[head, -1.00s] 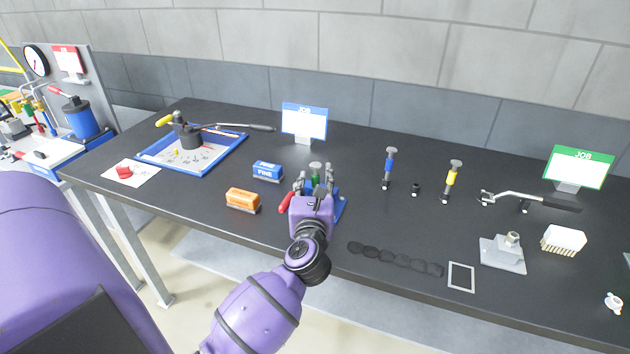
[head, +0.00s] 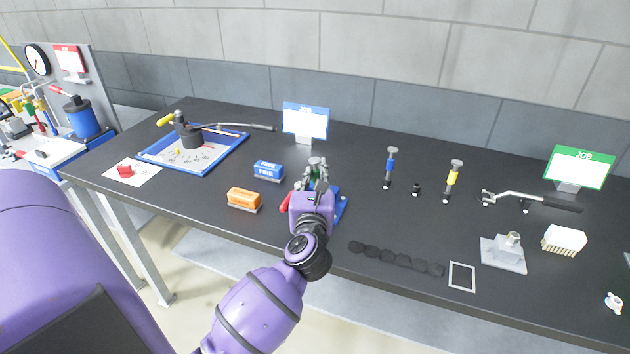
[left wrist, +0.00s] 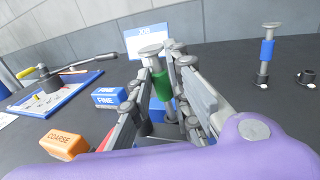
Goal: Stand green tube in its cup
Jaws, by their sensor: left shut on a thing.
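The green tube (left wrist: 163,84) has a grey flanged top and stands roughly upright between the fingers of my left gripper (left wrist: 168,75). The gripper is shut on it. In the head view the tube (head: 314,181) is mostly hidden by the fingers (head: 316,170). Its lower end is hidden, so I cannot tell whether it rests on the blue fixture (head: 342,206) below. A small empty-looking black cup (head: 416,189) stands on the table to the right, between the blue tube (head: 389,168) and the yellow tube (head: 452,180). The cup also shows in the left wrist view (left wrist: 307,77). My right gripper is out of view.
An orange block (head: 243,198) and a blue block (head: 268,170) lie left of the gripper. A blue job sign (head: 305,121) stands behind. Table between gripper and blue tube is clear.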

